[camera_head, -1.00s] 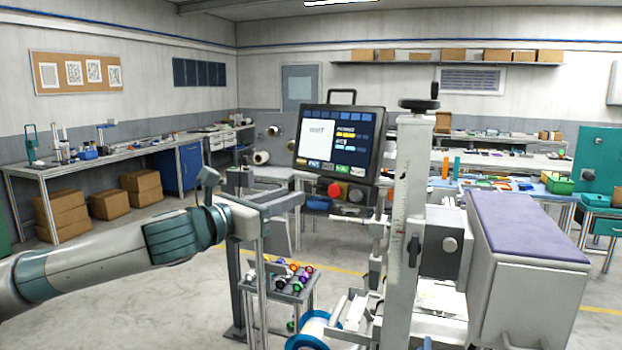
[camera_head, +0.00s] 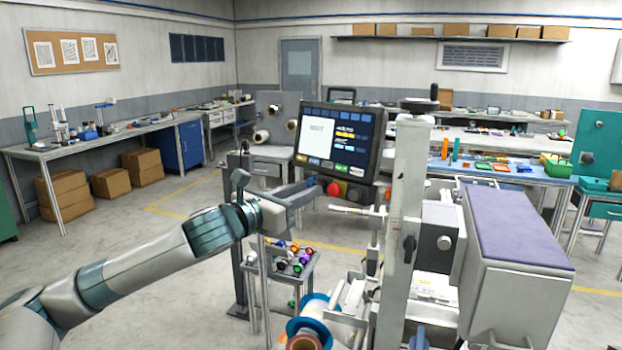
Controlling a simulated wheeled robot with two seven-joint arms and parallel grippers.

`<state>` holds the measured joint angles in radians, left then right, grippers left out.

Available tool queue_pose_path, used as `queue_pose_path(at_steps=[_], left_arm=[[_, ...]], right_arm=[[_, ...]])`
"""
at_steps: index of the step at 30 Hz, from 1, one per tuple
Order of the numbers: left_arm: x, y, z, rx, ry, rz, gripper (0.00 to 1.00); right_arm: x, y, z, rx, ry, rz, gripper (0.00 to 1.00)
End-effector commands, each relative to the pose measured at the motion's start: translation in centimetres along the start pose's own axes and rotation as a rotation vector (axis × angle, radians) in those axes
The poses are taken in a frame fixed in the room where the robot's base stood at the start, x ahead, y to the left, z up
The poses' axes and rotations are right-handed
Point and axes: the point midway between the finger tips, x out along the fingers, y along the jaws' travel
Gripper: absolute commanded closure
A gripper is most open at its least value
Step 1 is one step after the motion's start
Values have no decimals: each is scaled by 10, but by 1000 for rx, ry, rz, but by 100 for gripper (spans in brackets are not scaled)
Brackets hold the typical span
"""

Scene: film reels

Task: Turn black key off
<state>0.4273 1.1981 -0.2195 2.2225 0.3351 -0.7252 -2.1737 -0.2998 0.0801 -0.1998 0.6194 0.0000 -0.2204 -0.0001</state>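The control box carries a tilted touchscreen (camera_head: 338,139) with a red button (camera_head: 334,189) below it. A dark round knob (camera_head: 355,194), possibly the black key, sits just right of the red button. It is too small to tell which way it is turned. My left gripper (camera_head: 312,184) reaches in from the left, its end beside the left edge of the box, just left of the red button in the picture. Its fingertips are small and partly merged with the box, so their opening is unclear. My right gripper is out of view.
The machine's upright white column (camera_head: 402,205) stands right of the screen, with a purple-topped grey housing (camera_head: 523,228) beyond it. A blue-flanged reel (camera_head: 310,325) is low in front.

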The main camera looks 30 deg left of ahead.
Motion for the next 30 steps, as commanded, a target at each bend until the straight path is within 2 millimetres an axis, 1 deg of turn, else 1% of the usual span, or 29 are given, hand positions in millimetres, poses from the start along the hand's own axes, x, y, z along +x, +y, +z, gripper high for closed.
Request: queue_pose_path(at_steps=[1,3,9,20,21,24,30], left_arm=[[6,1,3,-5,-2,1,73],[13,1,3,-3,-2,1,73],[25,0,2,-2,-2,0,73],[28,0,0,1,0,0,73],[28,0,0,1,0,0,78],[28,0,0,1,0,0,100],[28,0,0,-2,0,1,100]], right_arm=[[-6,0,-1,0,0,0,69],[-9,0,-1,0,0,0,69],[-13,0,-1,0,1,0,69],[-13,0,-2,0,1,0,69],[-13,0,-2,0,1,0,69],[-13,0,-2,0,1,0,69],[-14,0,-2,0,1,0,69]])
